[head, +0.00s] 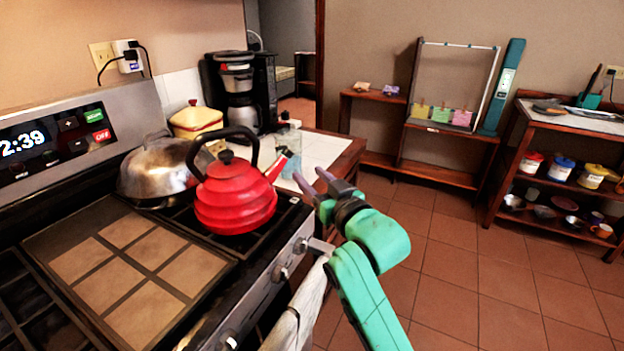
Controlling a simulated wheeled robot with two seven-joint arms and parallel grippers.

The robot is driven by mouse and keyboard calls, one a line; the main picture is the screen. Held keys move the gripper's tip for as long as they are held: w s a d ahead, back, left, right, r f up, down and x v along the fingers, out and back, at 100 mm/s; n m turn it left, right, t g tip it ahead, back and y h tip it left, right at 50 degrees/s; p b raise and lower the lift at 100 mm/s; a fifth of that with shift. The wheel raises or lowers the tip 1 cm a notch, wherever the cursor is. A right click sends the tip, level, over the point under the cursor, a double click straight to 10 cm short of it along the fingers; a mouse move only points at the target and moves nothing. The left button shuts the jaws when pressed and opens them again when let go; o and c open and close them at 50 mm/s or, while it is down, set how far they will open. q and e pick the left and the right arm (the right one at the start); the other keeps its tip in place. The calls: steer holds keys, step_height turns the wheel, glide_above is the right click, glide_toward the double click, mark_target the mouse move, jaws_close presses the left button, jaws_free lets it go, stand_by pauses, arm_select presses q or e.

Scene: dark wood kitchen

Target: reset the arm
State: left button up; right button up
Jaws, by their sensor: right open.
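My right arm is green and comes in from the bottom of the head view. Its gripper (315,184) is open, with its two fingers apart and nothing between them. It is just to the right of the red kettle (236,196), near the stove's front edge, and appears apart from it. My left gripper is not in the picture.
A metal dome lid (155,172) sits left of the kettle. A coffee maker (240,90), a yellow container (195,120) and a clear bottle (288,148) stand on the counter behind. A towel (298,318) hangs at the stove front. The tiled floor (470,270) to the right is clear.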

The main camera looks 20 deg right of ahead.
steer(key=s+d+f+g+h, duration=0.1)
steer(key=s+f+g, duration=0.2)
steer(key=f, duration=0.5)
steer(key=s+f+g, duration=0.3)
steer(key=f, duration=0.6)
steer(key=s+d+f+n+g, duration=0.1)
steer(key=s+f+g, duration=0.7)
steer(key=s+f, duration=0.8)
steer(key=s+f+g, duration=0.1)
steer(key=s+f, duration=0.1)
steer(key=f, duration=0.8)
steer(key=s+f+g, duration=0.1)
steer(key=s+f, duration=0.2)
steer(key=f, duration=0.8)
steer(key=s+d+f+g+p, duration=0.1)
steer(key=s+d+f, duration=0.2)
steer(key=s+f, duration=0.9)
steer(key=s, duration=0.4)
steer(key=shift+f+h+p, duration=0.3)
steer(key=shift+f+h, duration=0.05)
steer(key=shift+h, duration=0.05)
steer(key=shift+d, duration=0.1)
